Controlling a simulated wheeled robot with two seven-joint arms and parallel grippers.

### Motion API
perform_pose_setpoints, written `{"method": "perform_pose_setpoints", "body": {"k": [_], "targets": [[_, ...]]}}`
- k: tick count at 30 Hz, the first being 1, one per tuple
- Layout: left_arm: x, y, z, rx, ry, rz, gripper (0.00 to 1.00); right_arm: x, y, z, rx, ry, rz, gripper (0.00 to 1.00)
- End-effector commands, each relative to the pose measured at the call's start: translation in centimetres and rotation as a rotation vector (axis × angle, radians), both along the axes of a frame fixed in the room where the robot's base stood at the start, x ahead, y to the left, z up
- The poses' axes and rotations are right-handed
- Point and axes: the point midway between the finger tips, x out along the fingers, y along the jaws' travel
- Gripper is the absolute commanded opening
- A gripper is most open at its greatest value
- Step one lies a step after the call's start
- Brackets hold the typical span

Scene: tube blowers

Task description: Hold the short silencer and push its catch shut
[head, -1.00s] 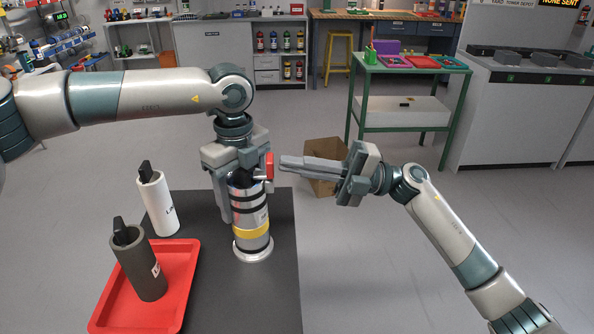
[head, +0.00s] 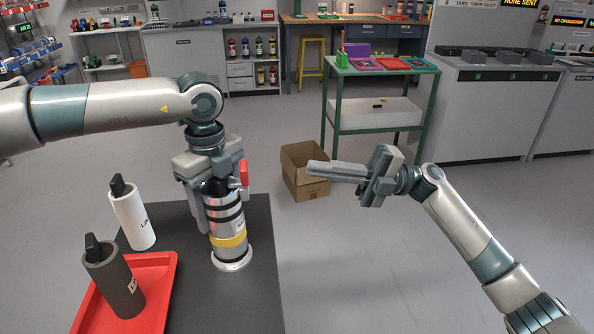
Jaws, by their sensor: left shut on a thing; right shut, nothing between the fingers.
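The short silencer (head: 227,221) is a silver cylinder with black bands and a yellow band low down. It stands upright on a round silver foot over the dark tabletop. My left gripper (head: 217,192) points down and is shut on its upper part, hiding its top. The red catch (head: 244,172) shows at the upper right, upright and close beside the gripper. I cannot tell whether it is fully shut. My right gripper (head: 312,168) is shut and empty, its fingers pointing left towards the catch with a clear gap between them.
A white cylinder (head: 133,219) with a black top stands left of the silencer. A dark grey cylinder (head: 115,284) stands at the red tray (head: 160,275). Behind are a cardboard box (head: 303,178) on the floor and a green trolley (head: 376,132).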

Motion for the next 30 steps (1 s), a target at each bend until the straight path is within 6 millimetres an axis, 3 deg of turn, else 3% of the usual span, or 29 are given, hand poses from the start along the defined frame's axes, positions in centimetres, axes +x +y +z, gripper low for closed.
{"method": "perform_pose_setpoints", "body": {"k": [3,9,22,23,24,26,30], "targets": [[0.0,0.0,0.1,-0.001,-0.002,0.000,0.24,0.1,-1.8,0.0,-0.001,-0.001,-0.002,0.00],[0.0,0.0,0.1,-0.001,-0.002,0.000,0.24,0.2,-3.4,0.0,0.000,-0.001,-0.001,0.00],[0.0,0.0,0.1,-0.001,-0.001,0.000,0.24,0.2,-3.7,0.0,0.000,-0.001,0.001,0.00],[0.0,0.0,0.1,-0.001,-0.001,0.000,0.63,0.2,-3.7,0.0,0.000,-0.001,0.001,0.00],[0.0,0.0,0.1,-0.001,-0.001,0.000,0.73,0.2,-3.6,0.0,0.000,-0.001,0.001,0.00],[0.0,0.0,0.1,-0.001,-0.001,0.000,0.83,0.2,-3.6,0.0,0.000,-0.001,0.001,0.00],[0.0,0.0,0.0,-0.001,-0.001,0.000,0.83,0.2,-3.6,0.0,0.000,-0.001,0.001,0.00]]}}
